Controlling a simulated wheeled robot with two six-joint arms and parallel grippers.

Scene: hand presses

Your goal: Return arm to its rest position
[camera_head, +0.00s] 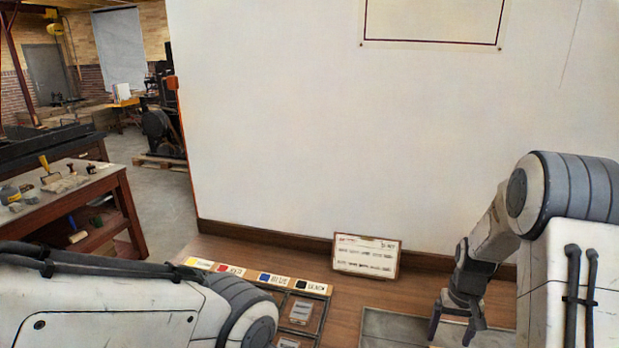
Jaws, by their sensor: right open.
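My right gripper (457,320) is at the lower right, pointing down with its fingers apart and nothing visible between them. It is over or just in front of a grey flat plate (385,328) on the wooden table; I cannot tell whether it touches the plate. My right arm (570,200) comes in from the right edge and is bent. My left arm (120,305) lies across the lower left, and its gripper is out of view.
A dark compartment tray (303,313) with a color-labelled strip (255,276) is partly hidden by my left arm. A white sign (366,256) with text leans near the white wall (330,130). A workbench (65,195) with tools stands at left. Bare wooden table (347,297) lies between tray and sign.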

